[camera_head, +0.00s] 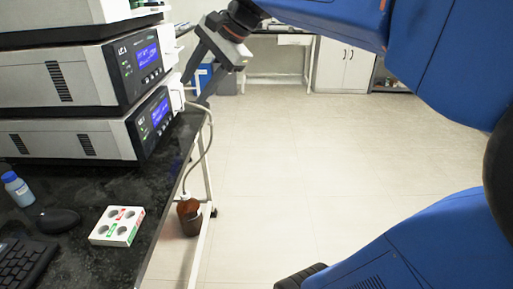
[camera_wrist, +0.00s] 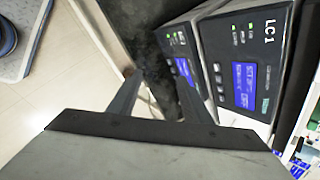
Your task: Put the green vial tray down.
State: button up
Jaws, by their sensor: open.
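A small white tray (camera_head: 117,226) with round wells and green and red labels sits flat on the dark bench top, at lower left in the head view. I cannot tell whether it is the green vial tray. My gripper (camera_head: 193,92) is open, with nothing seen between its fingers. It is beside the right side of the stacked instruments, near the bench edge, well above and behind the white tray. In the wrist view my open fingers (camera_wrist: 157,75) point toward the bench and the instrument fronts.
Stacked instruments (camera_head: 60,80) with blue screens fill the left. A blue-capped bottle (camera_head: 18,189), mouse (camera_head: 58,220) and keyboard (camera_head: 28,265) are on the bench. The floor to the right is clear.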

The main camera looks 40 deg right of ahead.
jog(key=s+d+f+n+h, duration=0.2)
jog(key=s+f+n, duration=0.5)
jog(key=f, duration=0.5)
jog(key=s+d+f+n+g+h, duration=0.1)
jog(key=s+d+f+n+h, duration=0.1)
jog(key=s+f+n, duration=0.5)
jog(key=s+f+h, duration=0.1)
jog(key=s+f, duration=0.4)
jog(key=f, duration=0.1)
jog(key=shift+s, duration=0.15)
